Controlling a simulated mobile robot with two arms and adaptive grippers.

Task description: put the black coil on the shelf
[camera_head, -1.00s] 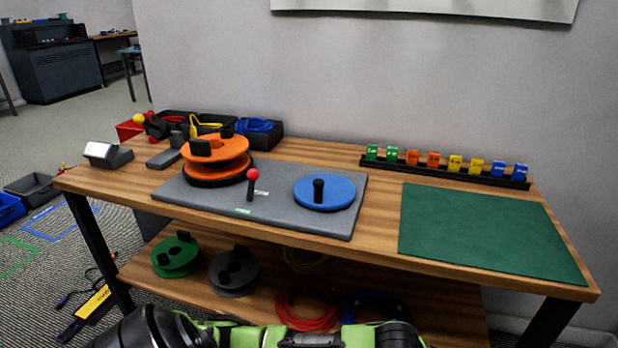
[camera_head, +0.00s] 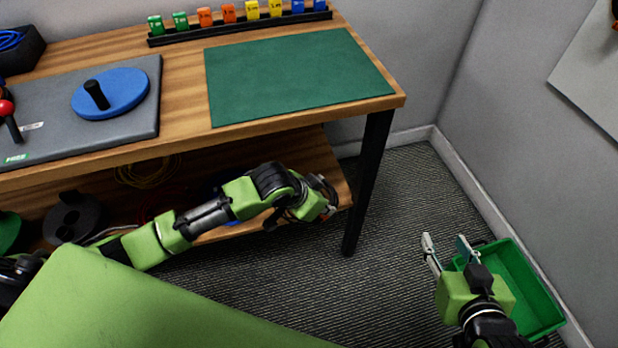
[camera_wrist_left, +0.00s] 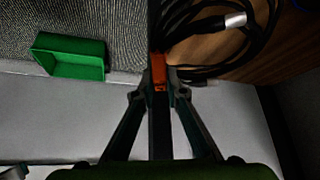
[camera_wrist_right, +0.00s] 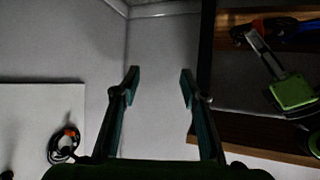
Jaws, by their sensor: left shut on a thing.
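The black coil (camera_wrist_left: 262,40) shows large in the left wrist view, with an orange tie (camera_wrist_left: 158,68) and a pale metal connector end. My left gripper (camera_wrist_left: 163,90) is shut on it at the tie. In the head view my left gripper (camera_head: 318,200) is at the right end of the lower shelf (camera_head: 343,190), largely hidden by its own wrist. The coil is over or at the wooden shelf board; I cannot tell whether it touches. My right gripper (camera_head: 447,250) is open and empty above the floor, right of the table. Its spread fingers also show in the right wrist view (camera_wrist_right: 160,77).
A table leg (camera_head: 368,185) stands just right of my left gripper. A green bin (camera_head: 520,285) is on the floor beside my right gripper. The shelf also holds a yellow coil (camera_head: 147,170) and a dark reel (camera_head: 75,217). The green mat (camera_head: 290,75) above is bare.

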